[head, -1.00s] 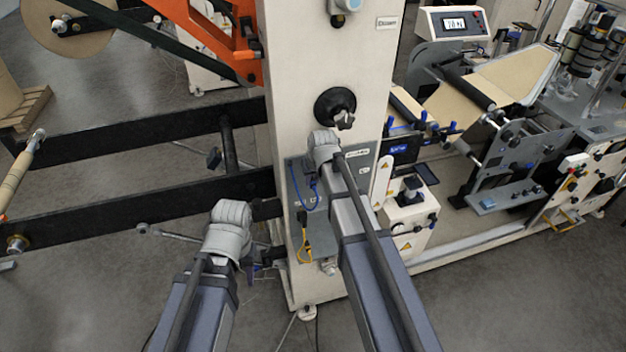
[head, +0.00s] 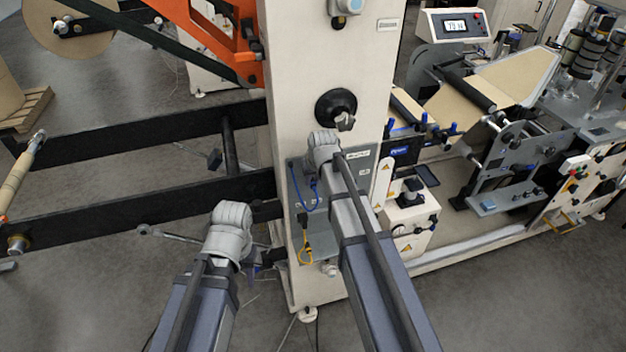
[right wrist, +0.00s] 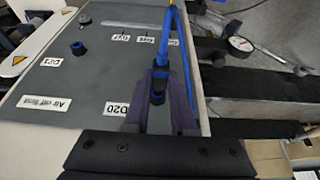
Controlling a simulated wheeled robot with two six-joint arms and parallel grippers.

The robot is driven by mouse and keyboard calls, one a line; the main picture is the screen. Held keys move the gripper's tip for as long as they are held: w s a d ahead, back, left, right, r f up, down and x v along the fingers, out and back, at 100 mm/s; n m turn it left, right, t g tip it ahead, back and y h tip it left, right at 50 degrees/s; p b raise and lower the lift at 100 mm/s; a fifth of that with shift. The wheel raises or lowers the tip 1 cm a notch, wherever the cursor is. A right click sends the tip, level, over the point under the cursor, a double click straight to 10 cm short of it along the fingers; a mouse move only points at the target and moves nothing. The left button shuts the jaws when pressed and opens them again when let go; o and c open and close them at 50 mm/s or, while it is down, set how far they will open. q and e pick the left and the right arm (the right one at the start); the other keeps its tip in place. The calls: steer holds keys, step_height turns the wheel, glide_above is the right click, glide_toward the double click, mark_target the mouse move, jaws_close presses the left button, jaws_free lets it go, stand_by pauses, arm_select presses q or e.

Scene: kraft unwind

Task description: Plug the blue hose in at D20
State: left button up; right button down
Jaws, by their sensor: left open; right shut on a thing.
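My right gripper (right wrist: 160,88) is shut on the blue hose's plug end (right wrist: 157,97) in the right wrist view, over the grey panel (right wrist: 85,75). The blue hose (right wrist: 187,65) runs up along the panel's right side, and in the head view it shows as a blue loop (head: 306,202). The D20 label (right wrist: 117,109) is just left of the fingers. The socket at D20 is hidden or not clear, so I cannot tell whether the plug touches it.
A D21 label (right wrist: 50,62) and an "Air off first" label (right wrist: 45,103) are on the panel, with a dark round fitting (right wrist: 78,48) above. A pressure gauge (right wrist: 240,44) is at right. A yellow hose (head: 305,250) hangs below; a black knob (head: 336,106) sits above.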

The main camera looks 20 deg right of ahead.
steer(key=shift+w, duration=0.6)
stand_by(0.9)
steer(key=c, duration=0.7)
jaws_free()
steer(key=shift+o, duration=0.2)
steer(key=shift+r, duration=0.1)
steer(key=p+v, duration=0.7)
steer(key=shift+s+r, duration=0.2)
steer(key=shift+r, duration=0.15)
steer(key=shift+f, duration=0.15)
steer(key=s+a+f+n+g+b, duration=0.1)
steer(key=s+a+f+b, duration=0.3)
steer(key=s+f+b, duration=0.4)
steer(key=s+a+f+n+g+h+b, duration=0.1)
steer(key=s+a+f+g+b, duration=0.1)
steer(key=s+a+f+b, duration=0.3)
steer(key=s+a+f+n+g+b, duration=0.1)
steer(key=s+a+f+b, duration=0.3)
steer(key=s+f+b, duration=0.6)
step_height(320, 180, down, 2)
steer(key=shift+s+a+f+g+b, duration=0.15)
steer(key=shift+s+g+b, duration=0.25)
steer(key=shift+s, duration=0.65)
